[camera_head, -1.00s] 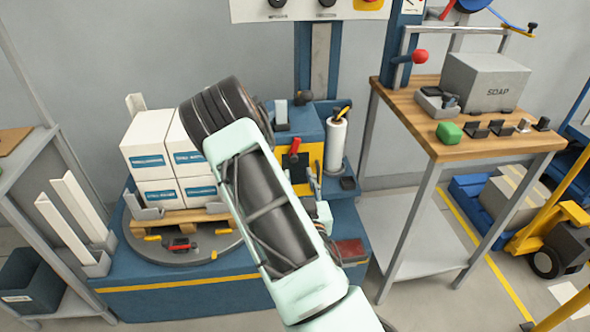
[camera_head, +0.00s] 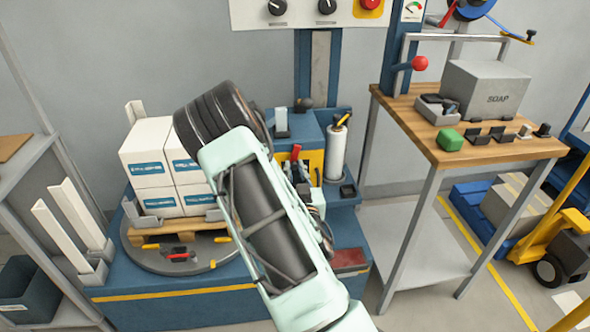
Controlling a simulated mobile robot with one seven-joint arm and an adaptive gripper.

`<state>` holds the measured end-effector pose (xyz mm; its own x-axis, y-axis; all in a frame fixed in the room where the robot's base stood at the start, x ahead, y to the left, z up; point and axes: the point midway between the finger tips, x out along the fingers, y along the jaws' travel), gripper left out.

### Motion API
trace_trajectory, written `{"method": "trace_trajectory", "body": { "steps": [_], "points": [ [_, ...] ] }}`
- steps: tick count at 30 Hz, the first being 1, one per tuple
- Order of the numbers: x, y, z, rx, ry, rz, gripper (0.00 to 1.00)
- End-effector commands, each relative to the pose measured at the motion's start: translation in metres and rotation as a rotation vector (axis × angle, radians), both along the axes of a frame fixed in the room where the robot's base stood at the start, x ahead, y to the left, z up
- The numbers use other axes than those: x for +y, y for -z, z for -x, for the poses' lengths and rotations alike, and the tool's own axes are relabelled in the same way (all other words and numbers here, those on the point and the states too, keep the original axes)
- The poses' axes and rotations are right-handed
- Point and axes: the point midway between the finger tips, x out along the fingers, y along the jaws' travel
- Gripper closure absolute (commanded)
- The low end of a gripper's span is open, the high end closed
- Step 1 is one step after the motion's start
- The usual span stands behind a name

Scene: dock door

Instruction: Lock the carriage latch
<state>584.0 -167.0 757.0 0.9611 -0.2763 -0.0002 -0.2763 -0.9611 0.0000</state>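The carriage stands behind my arm as a blue body with a yellow front panel (camera_head: 315,160). A red lever (camera_head: 296,152) stands up on it; I cannot tell for sure whether this is the carriage latch or whether it is locked. My pale green arm link, with its thick black joint, crosses the view in front of the carriage. Small dark and pale parts show beside the lever, just past the link's right edge. My gripper may be among them, but its fingers cannot be made out, nor whether they touch anything.
White boxes (camera_head: 150,170) stand on a wooden pallet on a round grey turntable (camera_head: 140,255). A white roll (camera_head: 336,153) stands right of the carriage. A wooden bench (camera_head: 425,115) holds the SOAP box (camera_head: 485,90) and a green block (camera_head: 449,139). A control panel (camera_head: 300,12) hangs above.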

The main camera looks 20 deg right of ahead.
Motion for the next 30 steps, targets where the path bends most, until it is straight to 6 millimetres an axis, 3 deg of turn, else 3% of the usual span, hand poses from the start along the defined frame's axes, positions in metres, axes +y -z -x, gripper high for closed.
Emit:
{"method": "trace_trajectory", "body": {
  "steps": [4, 10, 21, 30],
  "points": [
    [0.000, 0.000, 0.000, 0.000, 0.000, 0.000, 1.00],
    [-0.002, 0.002, 0.001, 0.008, 0.001, 0.030, 1.00],
    [-0.011, 0.002, 0.004, 0.074, 0.001, 0.258, 1.00],
    [-0.012, 0.001, 0.004, 0.078, 0.002, 0.267, 1.00]
  ]
}}
